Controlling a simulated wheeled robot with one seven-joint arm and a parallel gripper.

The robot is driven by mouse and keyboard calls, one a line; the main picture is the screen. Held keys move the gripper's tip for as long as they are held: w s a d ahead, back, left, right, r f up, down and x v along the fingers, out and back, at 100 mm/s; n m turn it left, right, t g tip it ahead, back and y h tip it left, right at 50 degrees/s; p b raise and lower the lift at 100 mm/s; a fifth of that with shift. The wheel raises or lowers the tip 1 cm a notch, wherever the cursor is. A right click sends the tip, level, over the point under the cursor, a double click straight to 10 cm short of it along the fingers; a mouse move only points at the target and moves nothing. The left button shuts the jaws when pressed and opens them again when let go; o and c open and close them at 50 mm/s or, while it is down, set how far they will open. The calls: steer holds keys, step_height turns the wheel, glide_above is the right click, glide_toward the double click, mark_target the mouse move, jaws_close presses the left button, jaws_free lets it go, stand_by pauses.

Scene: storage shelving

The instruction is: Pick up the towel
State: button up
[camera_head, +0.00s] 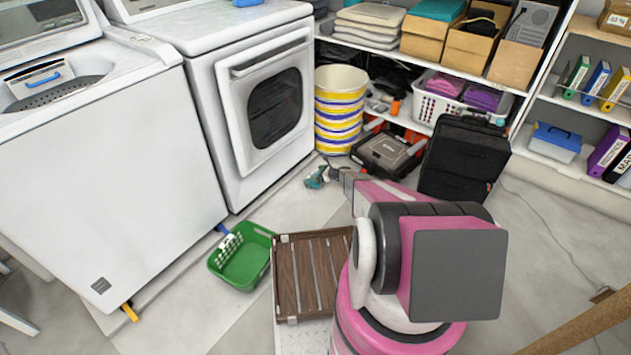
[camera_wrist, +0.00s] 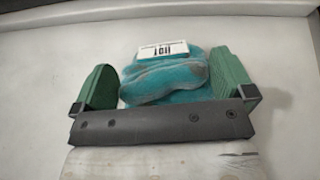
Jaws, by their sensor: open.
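A teal bundle of soft cloth with a white printed label (camera_wrist: 165,80), which looks like the towel, lies on the pale floor in the wrist view. It is folded or bunched, with greyish patches. My gripper (camera_wrist: 167,84) is open, with one green finger pad on each side of the bundle. Small gaps seem to show beside the pads. The dark gripper bar hides the bundle's near edge. In the head view my gripper (camera_head: 326,174) is low near the floor, in front of the dryer's right corner, with the teal bundle too small to make out clearly.
A white dryer (camera_head: 262,90) and washer (camera_head: 110,150) stand at left. Striped buckets (camera_head: 340,110), a black toolbox (camera_head: 388,152) and a black case (camera_head: 463,160) stand behind my gripper. A green basket (camera_head: 243,262) and slatted wooden rack (camera_head: 308,275) lie nearer. Floor at right is mostly clear.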

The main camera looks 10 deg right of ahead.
steer(key=shift+w+a+f, duration=0.1)
steer(key=shift+w+a, duration=0.05)
steer(key=shift+a, duration=0.05)
steer(key=c, duration=1.2)
steer(key=shift+r, duration=0.65)
steer(key=r, duration=0.3)
steer(key=shift+s+a+r, duration=0.2)
steer(key=shift+s, duration=0.05)
steer(key=s+a+r, duration=0.5)
steer(key=a+r, duration=0.1)
steer(key=a, duration=0.3)
steer(key=shift+s+a+r, duration=0.2)
steer(key=shift+a, duration=0.1)
